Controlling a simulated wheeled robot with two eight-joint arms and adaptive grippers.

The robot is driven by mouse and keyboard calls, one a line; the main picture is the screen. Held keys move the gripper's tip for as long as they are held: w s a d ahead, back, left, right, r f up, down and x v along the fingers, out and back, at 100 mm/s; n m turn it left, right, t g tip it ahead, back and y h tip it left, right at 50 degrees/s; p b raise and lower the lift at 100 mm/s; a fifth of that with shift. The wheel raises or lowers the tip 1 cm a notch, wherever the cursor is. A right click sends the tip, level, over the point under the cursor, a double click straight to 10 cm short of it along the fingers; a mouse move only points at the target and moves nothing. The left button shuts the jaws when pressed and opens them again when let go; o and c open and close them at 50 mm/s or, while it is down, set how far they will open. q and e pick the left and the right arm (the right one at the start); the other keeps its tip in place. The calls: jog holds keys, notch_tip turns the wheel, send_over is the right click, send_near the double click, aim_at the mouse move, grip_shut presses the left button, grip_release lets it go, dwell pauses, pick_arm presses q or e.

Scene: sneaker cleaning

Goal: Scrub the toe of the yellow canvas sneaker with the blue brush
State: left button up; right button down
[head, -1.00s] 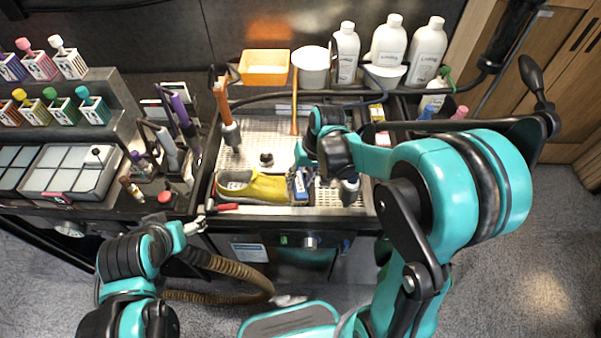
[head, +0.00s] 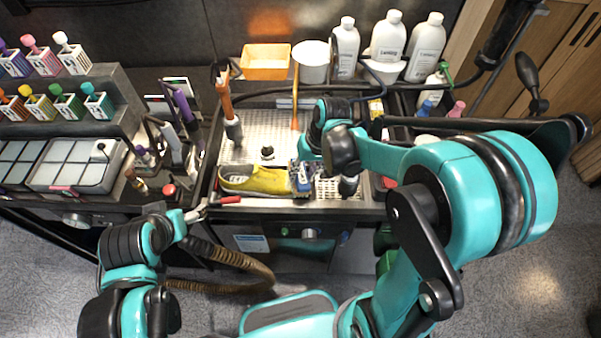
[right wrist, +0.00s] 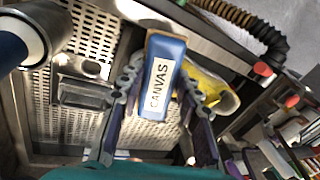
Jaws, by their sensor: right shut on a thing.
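The yellow canvas sneaker (head: 258,181) lies on the perforated tray, its opening to the left and its toe to the right. The blue brush (right wrist: 165,75), with a white label reading CANVAS, is between the fingers of my right gripper (right wrist: 155,112). In the head view the right gripper (head: 302,172) is shut on the brush, close beside the sneaker's toe; contact cannot be told. The sneaker (right wrist: 216,92) is partly hidden behind a finger in the right wrist view. My left gripper (head: 194,213) is near the tray's front left corner; its opening is unclear.
An orange bin (head: 265,62), a white pot (head: 312,62) and white bottles (head: 388,38) stand behind.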

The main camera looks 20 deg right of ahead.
jog(key=shift+w+p+v, duration=0.2)
jog(key=shift+p+v, duration=0.35)
jog(key=shift+v, duration=0.4)
jog(key=shift+s+d+r, duration=0.1)
jog(key=shift+r, duration=0.05)
jog(key=shift+r, duration=0.1)
jog(key=p+v, duration=0.2)
jog(key=shift+d+r, duration=0.1)
jog(key=shift+r, duration=0.3)
jog(key=shift+f, duration=0.15)
jog(key=b+x, duration=0.6)
jog(key=x, duration=0.1)
jog(key=shift+s+f, duration=0.15)
jog(key=shift+s, duration=0.2)
